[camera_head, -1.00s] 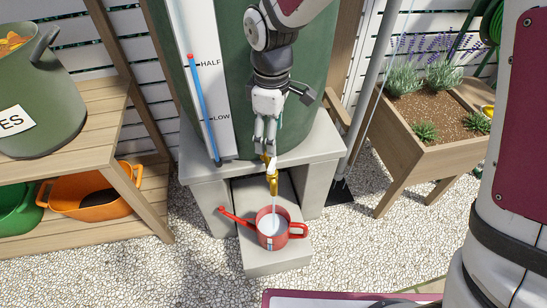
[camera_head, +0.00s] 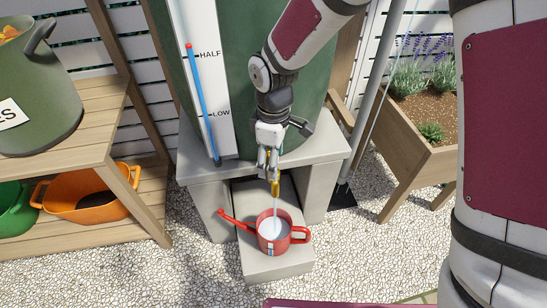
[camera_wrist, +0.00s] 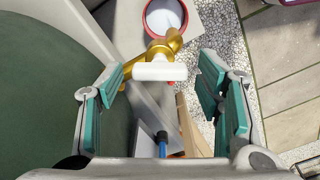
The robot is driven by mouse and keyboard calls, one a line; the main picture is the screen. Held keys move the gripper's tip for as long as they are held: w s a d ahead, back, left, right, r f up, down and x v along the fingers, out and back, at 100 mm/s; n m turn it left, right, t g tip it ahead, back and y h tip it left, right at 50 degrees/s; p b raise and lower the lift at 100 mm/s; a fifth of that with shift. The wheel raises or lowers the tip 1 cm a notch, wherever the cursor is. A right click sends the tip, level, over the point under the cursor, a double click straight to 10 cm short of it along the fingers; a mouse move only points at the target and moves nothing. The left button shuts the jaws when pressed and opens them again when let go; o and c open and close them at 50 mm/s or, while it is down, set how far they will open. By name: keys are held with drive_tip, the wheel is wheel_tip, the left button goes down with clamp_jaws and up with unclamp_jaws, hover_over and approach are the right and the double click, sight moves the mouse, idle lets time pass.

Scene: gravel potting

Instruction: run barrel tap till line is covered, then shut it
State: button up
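The green barrel (camera_head: 318,105) stands on a grey block stand. Its brass tap (camera_head: 275,188) runs a thin stream of water into the red watering can (camera_head: 283,246) below. The tap (camera_wrist: 168,46) and its white handle (camera_wrist: 160,71) also show in the wrist view, with the can's rim (camera_wrist: 186,38) beyond. The can holds pale water; I cannot make out a fill line inside. My gripper (camera_head: 268,168) is at the tap and hides its upper part. In the wrist view, my gripper (camera_wrist: 162,92) is open, its teal-padded fingers apart on either side of the handle, not touching it.
The can stands on a low grey block (camera_head: 280,268). A gauge tube (camera_head: 200,95) with a red top runs past HALF and LOW marks. A wooden shelf (camera_head: 90,130) with an orange tub (camera_head: 85,207) stands left, a wooden planter (camera_head: 405,150) right. Gravel lies in front.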

drive_tip(key=c, duration=0.8)
drive_tip(key=shift+c, duration=0.2)
drive_tip(key=shift+m, duration=0.3)
drive_tip(key=m+p, duration=0.1)
drive_tip(key=m, duration=0.4)
drive_tip(key=shift+m, duration=0.3)
drive_tip(key=m+p, duration=0.2)
drive_tip(key=m, duration=0.3)
drive_tip(key=shift+m, duration=0.3)
drive_tip(key=o, duration=1.2)
drive_tip(key=shift+c, duration=0.2)
